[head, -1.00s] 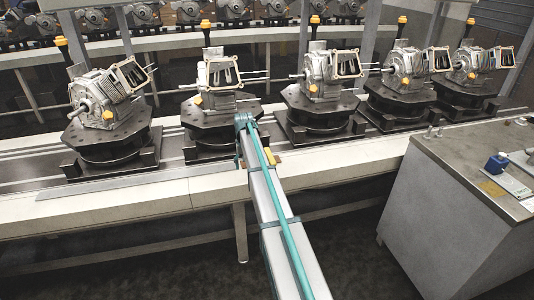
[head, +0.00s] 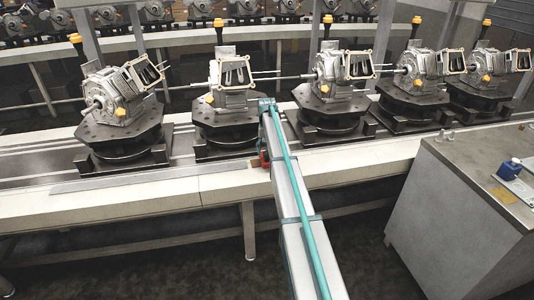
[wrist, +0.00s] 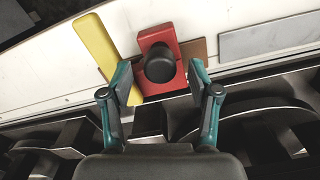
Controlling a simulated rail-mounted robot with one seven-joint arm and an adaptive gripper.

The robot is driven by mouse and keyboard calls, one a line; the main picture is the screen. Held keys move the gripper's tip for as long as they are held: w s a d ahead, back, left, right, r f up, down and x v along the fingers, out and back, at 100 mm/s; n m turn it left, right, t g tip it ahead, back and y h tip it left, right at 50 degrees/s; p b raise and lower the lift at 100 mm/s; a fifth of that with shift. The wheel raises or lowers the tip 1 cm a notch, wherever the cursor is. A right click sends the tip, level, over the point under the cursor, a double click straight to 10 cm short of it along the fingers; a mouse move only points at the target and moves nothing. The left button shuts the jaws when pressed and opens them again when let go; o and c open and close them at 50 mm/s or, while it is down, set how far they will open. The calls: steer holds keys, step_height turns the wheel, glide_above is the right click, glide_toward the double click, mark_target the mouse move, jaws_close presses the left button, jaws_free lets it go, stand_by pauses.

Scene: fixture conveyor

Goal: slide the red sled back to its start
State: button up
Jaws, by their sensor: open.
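The red sled (wrist: 153,39) is a small red block with a round black knob (wrist: 160,66) on it, at the upper middle of the wrist view. It sits on the white ledge (wrist: 45,75). In the head view a bit of the red sled (head: 264,160) shows just left of my arm, at the conveyor's front edge; the rest is hidden. My gripper (wrist: 160,84) is open. Its two fingers stand left and right of the knob in the picture, with visible gaps on both sides; I cannot tell their height relative to it.
A yellow bar (wrist: 96,48) lies left of the sled in the wrist view. A brown patch (wrist: 199,48) and a grey plate (wrist: 270,35) are to its right. Several dark fixtures with metal housings (head: 125,133) line the conveyor. A grey cabinet (head: 450,210) stands right.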

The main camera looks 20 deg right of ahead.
steer(key=shift+f, duration=1.25)
steer(key=shift+c, duration=0.3)
jaws_close()
